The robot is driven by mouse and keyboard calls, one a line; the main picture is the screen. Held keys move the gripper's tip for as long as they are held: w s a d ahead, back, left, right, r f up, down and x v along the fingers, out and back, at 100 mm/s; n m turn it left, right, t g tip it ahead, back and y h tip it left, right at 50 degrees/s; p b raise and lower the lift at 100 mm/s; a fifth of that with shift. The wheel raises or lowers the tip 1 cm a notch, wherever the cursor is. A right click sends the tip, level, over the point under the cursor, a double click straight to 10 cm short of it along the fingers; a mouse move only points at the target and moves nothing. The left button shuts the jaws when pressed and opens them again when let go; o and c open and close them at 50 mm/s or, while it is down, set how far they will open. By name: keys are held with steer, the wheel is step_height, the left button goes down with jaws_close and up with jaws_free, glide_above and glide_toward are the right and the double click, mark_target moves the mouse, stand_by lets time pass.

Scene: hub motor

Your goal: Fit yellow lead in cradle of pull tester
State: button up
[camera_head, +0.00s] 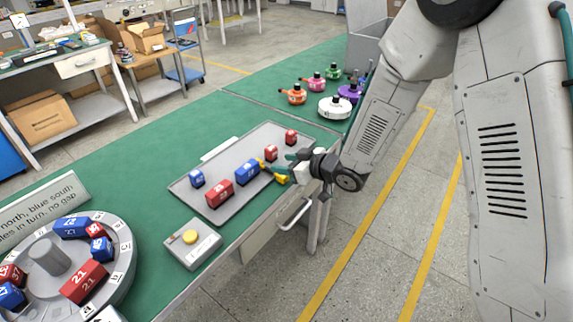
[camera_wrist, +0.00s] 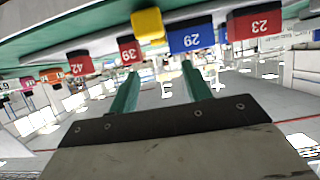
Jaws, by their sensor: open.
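A small yellow piece (camera_head: 279,178) lies at the right edge of the grey tray, close to my gripper (camera_head: 290,166); whether it is the yellow lead I cannot tell. A yellow block-like piece (camera_wrist: 147,24) also shows in the wrist view, just beyond my green fingertips (camera_wrist: 160,72), between a red block marked 39 (camera_wrist: 130,50) and a blue block marked 29 (camera_wrist: 191,37). My fingers are apart with nothing between them. Whether they touch the yellow piece in the head view is unclear. No pull tester or cradle can be made out.
The grey tray (camera_head: 190,197) holds several numbered red and blue blocks. A grey box with a yellow button (camera_head: 190,237) and a round slotted holder with blocks (camera_head: 113,275) stand nearer. Several coloured round pieces (camera_head: 293,95) and a white one (camera_head: 335,107) stand behind.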

steer(key=v, duration=1.2)
steer(key=shift+r, duration=0.3)
